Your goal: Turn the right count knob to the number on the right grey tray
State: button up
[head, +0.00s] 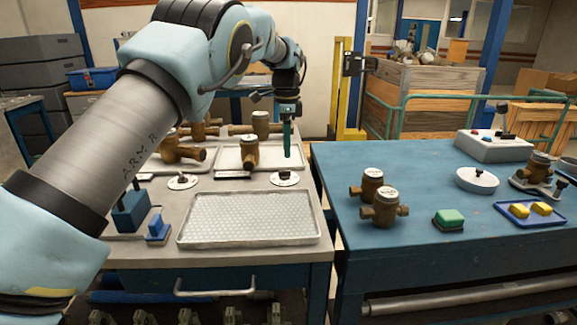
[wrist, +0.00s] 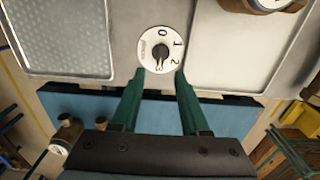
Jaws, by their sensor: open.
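The right count knob (head: 285,178) is a small black knob on a white round dial on the grey bench. In the wrist view the dial (wrist: 151,41) shows 0, 1, 2 and 3 around the knob; I cannot tell the pointer's exact setting. My gripper (head: 287,154) hangs above the knob, pointing down. In the wrist view its two green fingers (wrist: 160,74) are apart and empty, at the dial's lower edge in the picture. The right grey tray (head: 226,160) holds a brass meter (head: 249,151). It also shows in the wrist view (wrist: 225,50). Its number is not readable.
The left count knob (head: 183,181) sits on the same bench. A large perforated tray (head: 248,243) lies in front. A blue table (head: 340,215) stands to the right across a gap, with brass meters (head: 384,207) and a green-topped block (head: 449,217).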

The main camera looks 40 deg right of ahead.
aim_at(286, 171)
notch_tip(286, 171, down, 7)
jog(key=shift+w+p, duration=0.1)
jog(key=shift+p, duration=0.6)
jog(key=shift+c, duration=0.3)
grip_shut()
